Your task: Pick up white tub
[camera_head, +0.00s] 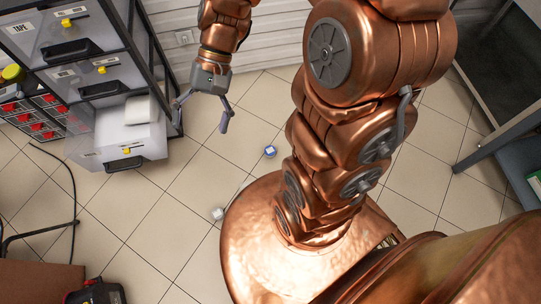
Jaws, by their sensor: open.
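A small white tub (218,213) sits on the tiled floor, just left of my copper base. My gripper (201,128) is open and empty. It is in the upper left middle of the view, beside the drawer rack, with its fingers spread and pointing down. The tub lies well below it in the picture, apart from the fingers. The tub is too small in view to make out details.
A small blue and white item (270,151) lies on the floor near my arm. A drawer rack (128,40) with an open bottom drawer (128,157) stands left of the gripper. A bench (495,140) is at right. A black-and-red object (95,292) is at the bottom left.

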